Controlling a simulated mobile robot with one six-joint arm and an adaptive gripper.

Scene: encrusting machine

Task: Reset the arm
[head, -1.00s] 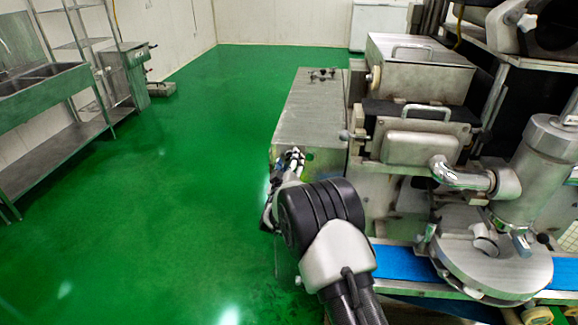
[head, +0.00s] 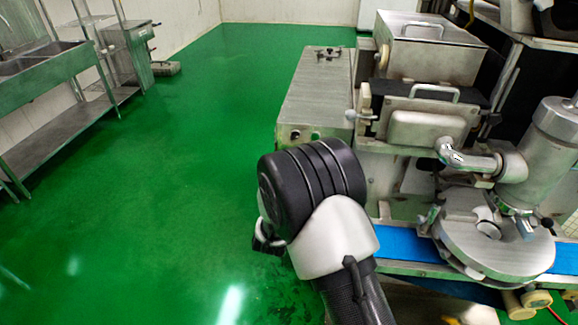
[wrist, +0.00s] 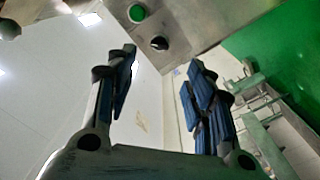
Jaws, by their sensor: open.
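My arm (head: 335,240) reaches up from the bottom of the head view, with a black joint cap and a white link. It stands in front of the encrusting machine's left end. My gripper is hidden behind this joint in the head view. In the wrist view my gripper (wrist: 160,65) is open, its two blue-padded fingers apart with nothing between them. The encrusting machine (head: 425,125) is metal, with a handled top box and a round head over a blue conveyor belt (head: 405,243).
A metal cabinet (head: 315,95) stands just beyond my arm. In the wrist view a metal panel with a green button (wrist: 137,13) is close above the fingers. A sink bench (head: 60,105) lines the left wall. The green floor (head: 180,170) between is clear.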

